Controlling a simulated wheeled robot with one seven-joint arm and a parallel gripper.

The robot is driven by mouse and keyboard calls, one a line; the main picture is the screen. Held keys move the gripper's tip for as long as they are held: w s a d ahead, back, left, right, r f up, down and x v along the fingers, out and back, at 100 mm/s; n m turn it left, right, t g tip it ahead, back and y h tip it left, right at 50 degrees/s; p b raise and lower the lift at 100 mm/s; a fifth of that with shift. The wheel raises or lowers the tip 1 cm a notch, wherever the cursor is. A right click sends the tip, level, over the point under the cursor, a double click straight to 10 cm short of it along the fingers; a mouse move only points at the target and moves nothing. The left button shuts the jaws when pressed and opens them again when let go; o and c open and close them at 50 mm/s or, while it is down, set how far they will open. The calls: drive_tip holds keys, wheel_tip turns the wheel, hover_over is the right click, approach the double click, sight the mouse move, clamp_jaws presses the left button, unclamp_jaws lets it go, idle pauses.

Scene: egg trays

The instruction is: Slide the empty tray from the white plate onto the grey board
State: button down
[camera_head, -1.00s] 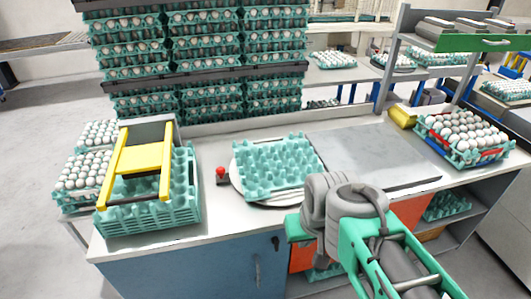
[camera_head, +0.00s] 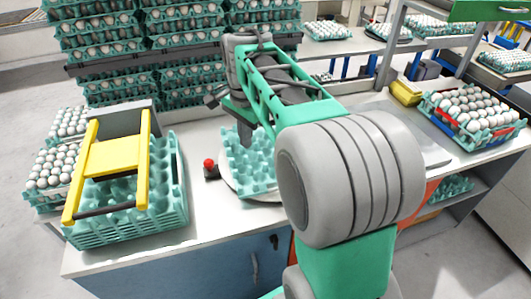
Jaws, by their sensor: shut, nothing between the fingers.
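The empty teal tray (camera_head: 243,172) lies on the round white plate (camera_head: 229,183) on the worktop. Its right part is hidden behind my arm. My gripper (camera_head: 246,143) points down over the far part of the tray, shut and empty. Whether its tips touch the tray cannot be told.
A red button (camera_head: 209,166) stands left of the plate. Stacked egg trays (camera_head: 180,45) rise behind. A tray of eggs (camera_head: 473,113) and a yellow object (camera_head: 406,92) are at the right.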

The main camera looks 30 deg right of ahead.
drive_tip(key=w+d+f+m+g, duration=0.1)
drive_tip(key=w+d+f+m, duration=0.1)
drive_tip(key=w+d+m, duration=0.35)
approach(268, 159)
drive_tip(key=shift+m, duration=0.35)
drive_tip(key=a+f, duration=0.1)
drive_tip(key=f, duration=0.1)
drive_tip(key=a+f, duration=0.1)
drive_tip(key=f, duration=0.1)
drive_tip(key=a+f, duration=0.1)
drive_tip(key=shift+w+a+f, duration=0.2)
drive_tip(key=shift+w+f, duration=0.2)
drive_tip(key=d, duration=0.3)
drive_tip(key=shift+s+r, duration=0.15)
drive_tip(key=shift+s, duration=0.15)
drive_tip(key=shift+s+d, duration=0.1)
drive_tip(key=shift+d, duration=0.25)
